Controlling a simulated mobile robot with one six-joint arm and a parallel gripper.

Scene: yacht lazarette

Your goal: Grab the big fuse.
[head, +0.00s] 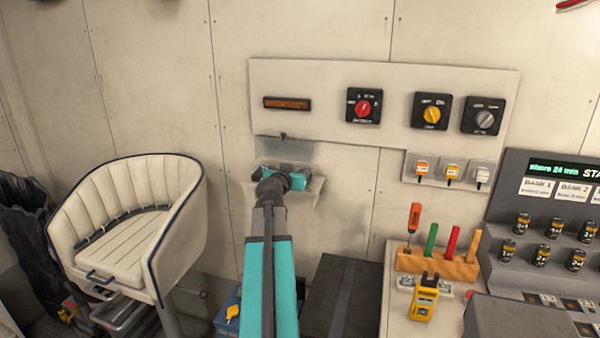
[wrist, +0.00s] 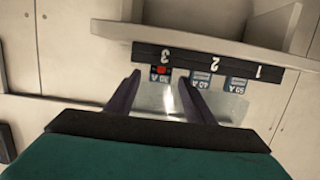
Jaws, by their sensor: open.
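In the wrist view a dark holder strip (wrist: 215,58) runs across a small wall shelf, with upside-down numbers 3, 2 and 1. Small blue-grey rating labels sit beside the numbers. A small red piece (wrist: 161,70) shows at position 3; I cannot tell if it is part of a fuse. No fuse can be clearly picked out as the big one. My gripper (wrist: 165,80) is open, its two dark fingers on either side of position 3, with nothing visibly held. In the head view my gripper (head: 287,174) is at the wall shelf (head: 313,190), and hides most of it.
A wall panel (head: 330,80) with an amber display and several rotary switches is above the shelf. A white seat (head: 125,225) stands left. A dark box (head: 342,298) is below.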

